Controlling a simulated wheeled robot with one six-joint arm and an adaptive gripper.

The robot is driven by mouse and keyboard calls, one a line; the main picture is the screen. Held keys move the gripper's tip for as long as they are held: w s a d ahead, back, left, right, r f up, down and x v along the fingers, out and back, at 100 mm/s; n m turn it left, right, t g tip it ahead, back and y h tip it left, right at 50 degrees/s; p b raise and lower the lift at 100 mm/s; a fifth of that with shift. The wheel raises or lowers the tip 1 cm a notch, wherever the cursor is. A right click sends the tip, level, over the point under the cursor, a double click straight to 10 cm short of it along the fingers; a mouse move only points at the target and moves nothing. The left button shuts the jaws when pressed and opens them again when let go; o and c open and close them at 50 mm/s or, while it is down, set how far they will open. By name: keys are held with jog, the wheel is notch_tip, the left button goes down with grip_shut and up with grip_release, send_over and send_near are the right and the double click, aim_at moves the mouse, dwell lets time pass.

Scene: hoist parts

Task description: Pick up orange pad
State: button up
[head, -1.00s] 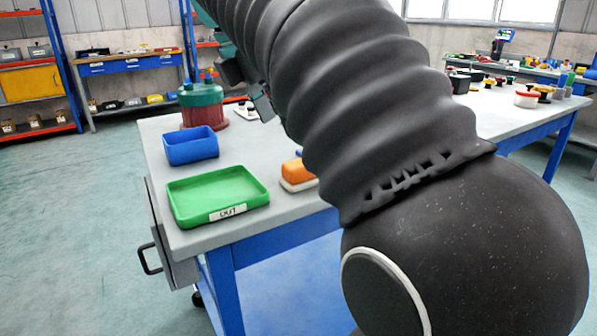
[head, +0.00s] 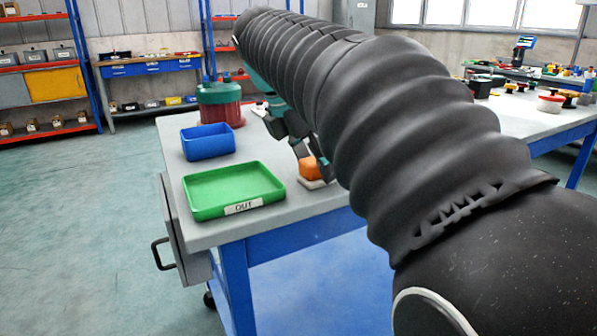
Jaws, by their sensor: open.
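The orange pad (head: 312,168) is a small block with rounded edges in the head view. It sits on a thin pale base (head: 314,184) on the grey bench top, and my arm hides its right side. My gripper (head: 300,150) is dark and open, just above and to the left of the pad, with its fingers pointing down. Whether a fingertip touches the pad I cannot tell.
A green tray (head: 195,213) labelled OUT stands at the bench's front left. A blue bin (head: 208,155) is behind it, and a red and green canister (head: 219,118) stands farther back. Bare bench top (head: 290,213) lies in front of the pad.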

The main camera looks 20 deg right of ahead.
jog(key=c, duration=1.3)
jog(key=shift+r, duration=0.1)
jog(key=shift+r, duration=0.55)
jog(key=r, duration=0.2)
jog(key=r+p, duration=0.1)
jog(key=shift+s+d+r, duration=0.25)
jog(key=shift+d, duration=0.1)
jog(key=s+d+r, duration=0.4)
jog(key=d, duration=0.1)
jog(key=s+d+r+p, duration=0.1)
jog(key=s+d+r, duration=0.1)
jog(key=d, duration=0.1)
jog(key=shift+s+d+r, duration=0.1)
jog(key=shift+s+d, duration=0.15)
jog(key=shift+s, duration=0.1)
jog(key=o, duration=0.6)
jog(key=shift+c, duration=0.2)
jog(key=c, duration=0.5)
